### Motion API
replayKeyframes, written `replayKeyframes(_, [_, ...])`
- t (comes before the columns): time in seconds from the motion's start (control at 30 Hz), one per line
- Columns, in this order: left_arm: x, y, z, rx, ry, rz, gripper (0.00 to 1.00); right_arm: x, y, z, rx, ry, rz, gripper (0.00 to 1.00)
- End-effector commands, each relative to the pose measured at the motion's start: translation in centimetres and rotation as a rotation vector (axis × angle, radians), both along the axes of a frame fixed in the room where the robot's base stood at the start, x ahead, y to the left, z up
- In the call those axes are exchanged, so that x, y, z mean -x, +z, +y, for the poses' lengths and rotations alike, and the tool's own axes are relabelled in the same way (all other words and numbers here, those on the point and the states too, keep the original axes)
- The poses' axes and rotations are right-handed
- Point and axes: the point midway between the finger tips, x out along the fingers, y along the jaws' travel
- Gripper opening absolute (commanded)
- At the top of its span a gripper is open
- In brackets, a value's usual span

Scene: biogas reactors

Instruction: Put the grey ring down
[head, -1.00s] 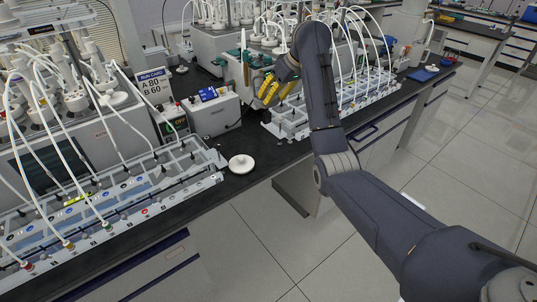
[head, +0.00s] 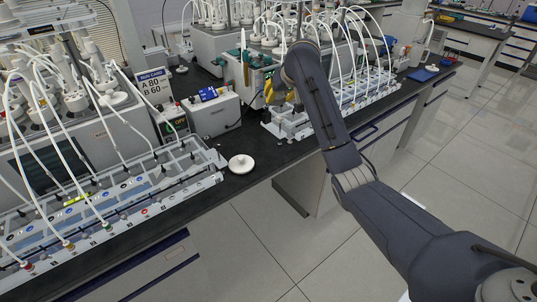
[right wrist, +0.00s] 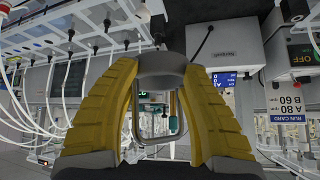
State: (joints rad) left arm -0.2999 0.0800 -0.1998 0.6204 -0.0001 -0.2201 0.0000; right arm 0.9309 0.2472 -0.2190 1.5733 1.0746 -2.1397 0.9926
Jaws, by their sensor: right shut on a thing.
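My right gripper (head: 272,90), with yellow fingers, is above the left end of the right-hand bottle rack in the head view. In the right wrist view the yellow fingers (right wrist: 160,80) close on a rounded grey piece, which I take to be the grey ring (right wrist: 162,62). Only part of it shows between the fingertips, and its opening is hard to make out. In the head view the ring is too small and hidden to tell. Whether it touches anything below is unclear. My left gripper is not in view.
A white round lid (head: 241,164) lies on the black bench (head: 262,150). The right rack (head: 292,122) carries several white tubes. A control box (head: 214,113) and a run card (head: 153,84) stand left of the gripper. A long rack (head: 110,205) fills the left.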

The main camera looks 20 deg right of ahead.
Motion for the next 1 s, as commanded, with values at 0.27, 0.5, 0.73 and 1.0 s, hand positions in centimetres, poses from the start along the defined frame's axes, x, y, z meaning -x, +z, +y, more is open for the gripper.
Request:
replayKeyframes(0.27, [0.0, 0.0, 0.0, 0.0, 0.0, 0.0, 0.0, 0.6, -0.1, -0.7, -0.018, 0.125, 0.037, 0.0])
replayKeyframes(0.5, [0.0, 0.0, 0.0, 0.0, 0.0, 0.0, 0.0, 2.3, -2.1, 2.1, -0.04, 0.238, 0.075, 0.0])
replayKeyframes(0.73, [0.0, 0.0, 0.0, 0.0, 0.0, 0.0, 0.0, 2.5, -4.6, 2.6, -0.055, 0.246, 0.106, 0.0])
replayKeyframes(1.0, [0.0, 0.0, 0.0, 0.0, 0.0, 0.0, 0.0, 2.5, -10.6, 2.6, -0.057, 0.243, 0.106, 0.0])
